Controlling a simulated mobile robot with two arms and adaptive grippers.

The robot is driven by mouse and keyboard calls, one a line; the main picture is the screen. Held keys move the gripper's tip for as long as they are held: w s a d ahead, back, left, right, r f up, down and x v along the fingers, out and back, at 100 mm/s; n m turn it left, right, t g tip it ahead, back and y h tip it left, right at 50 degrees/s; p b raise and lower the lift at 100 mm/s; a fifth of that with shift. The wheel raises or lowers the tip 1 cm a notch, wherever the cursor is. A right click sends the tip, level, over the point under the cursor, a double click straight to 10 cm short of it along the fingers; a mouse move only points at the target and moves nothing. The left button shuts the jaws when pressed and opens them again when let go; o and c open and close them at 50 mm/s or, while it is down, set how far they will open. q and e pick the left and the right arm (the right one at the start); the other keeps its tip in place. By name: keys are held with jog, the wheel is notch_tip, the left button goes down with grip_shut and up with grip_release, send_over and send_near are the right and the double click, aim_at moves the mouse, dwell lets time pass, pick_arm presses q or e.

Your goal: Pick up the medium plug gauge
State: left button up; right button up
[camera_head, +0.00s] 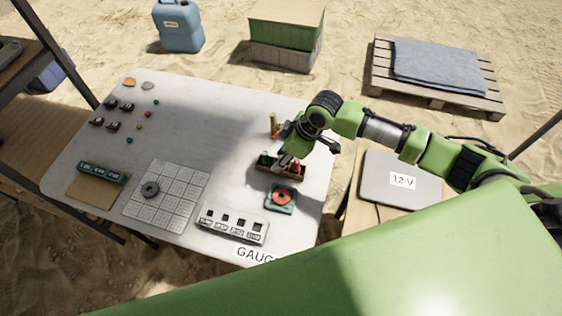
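A small brown wooden rack (267,168) stands near the right side of the white table. It holds small gauge-like pieces: a green one (264,158) at its left end and a red one (296,166) toward its right end. My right gripper (285,161) reaches down from the right, right over the middle of the rack, and hides what stands there. I cannot tell which piece is the medium plug gauge. The fingertips are too small and covered to show whether they are open or shut, or touching anything. My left gripper is not in view.
A yellow upright piece (274,120) stands behind the rack. A teal block with an orange disc (281,197) lies in front of it. A white slotted tray (232,226) and a gridded plate (178,203) lie to the left. The table's centre (210,130) is clear.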

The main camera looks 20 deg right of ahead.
grip_shut()
jog(key=shift+r, duration=0.1)
